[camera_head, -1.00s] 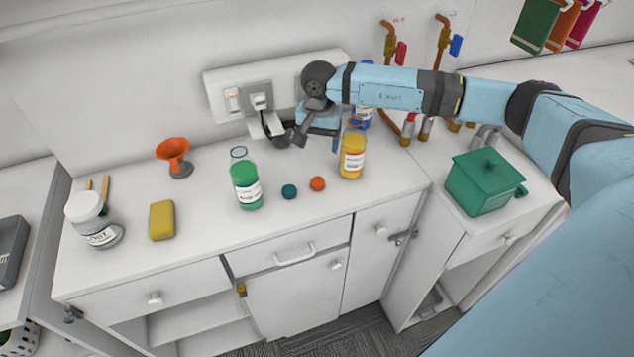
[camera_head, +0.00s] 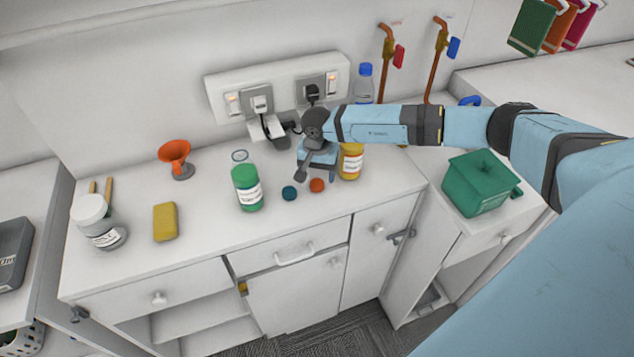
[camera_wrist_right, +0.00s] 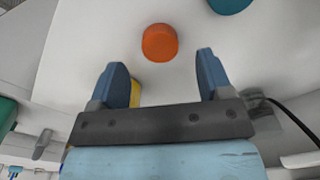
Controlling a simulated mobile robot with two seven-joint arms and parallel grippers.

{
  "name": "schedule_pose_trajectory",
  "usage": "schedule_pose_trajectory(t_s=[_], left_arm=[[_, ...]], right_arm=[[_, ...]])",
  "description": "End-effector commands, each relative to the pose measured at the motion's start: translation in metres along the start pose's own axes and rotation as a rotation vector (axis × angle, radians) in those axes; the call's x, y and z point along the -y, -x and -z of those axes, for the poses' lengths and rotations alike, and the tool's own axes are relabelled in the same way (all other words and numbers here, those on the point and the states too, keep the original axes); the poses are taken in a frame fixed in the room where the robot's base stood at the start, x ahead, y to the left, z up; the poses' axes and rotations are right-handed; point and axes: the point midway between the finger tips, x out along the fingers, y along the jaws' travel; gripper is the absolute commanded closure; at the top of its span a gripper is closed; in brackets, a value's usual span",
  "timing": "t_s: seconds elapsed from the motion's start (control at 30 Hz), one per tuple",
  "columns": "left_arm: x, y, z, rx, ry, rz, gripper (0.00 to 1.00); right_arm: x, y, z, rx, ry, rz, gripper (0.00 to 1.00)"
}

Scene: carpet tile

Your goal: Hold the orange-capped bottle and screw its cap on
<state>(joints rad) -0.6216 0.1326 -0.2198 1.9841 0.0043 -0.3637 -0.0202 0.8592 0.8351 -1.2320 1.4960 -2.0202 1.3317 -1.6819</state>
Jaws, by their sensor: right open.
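The orange cap (camera_head: 317,185) lies loose on the white counter. My right gripper (camera_head: 316,172) is open and empty just above and behind it. In the right wrist view the orange cap (camera_wrist_right: 160,42) shows ahead of the gap between the two blue fingers (camera_wrist_right: 163,76). The yellow bottle (camera_head: 350,164) with a white label stands upright to the right of the gripper; my arm hides its top. A bit of yellow, likely this bottle (camera_wrist_right: 135,92), shows beside the left finger in the wrist view. My left gripper is not in view.
A dark blue cap (camera_head: 289,193) lies left of the orange one, beside a green bottle (camera_head: 247,190). A clear blue-capped bottle (camera_head: 364,84) is behind my arm. Sockets and cables are behind the gripper.

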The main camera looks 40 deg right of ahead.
Motion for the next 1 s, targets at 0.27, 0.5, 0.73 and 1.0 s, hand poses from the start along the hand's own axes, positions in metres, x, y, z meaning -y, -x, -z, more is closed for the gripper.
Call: schedule_pose_trajectory(t_s=[0.27, 0.5, 0.73, 1.0], left_arm=[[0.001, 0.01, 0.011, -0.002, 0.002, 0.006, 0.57], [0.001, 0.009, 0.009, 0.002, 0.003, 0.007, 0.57], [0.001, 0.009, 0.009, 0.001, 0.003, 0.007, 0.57], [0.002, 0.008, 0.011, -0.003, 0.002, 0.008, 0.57]], right_arm=[[0.001, -0.032, -0.001, 0.001, 0.0, -0.001, 0.28], [0.001, -0.035, -0.001, 0.001, 0.0, 0.0, 0.28], [0.001, -0.034, -0.001, 0.0, 0.0, 0.0, 0.55], [0.001, -0.034, -0.001, 0.0, 0.0, 0.0, 0.8]])
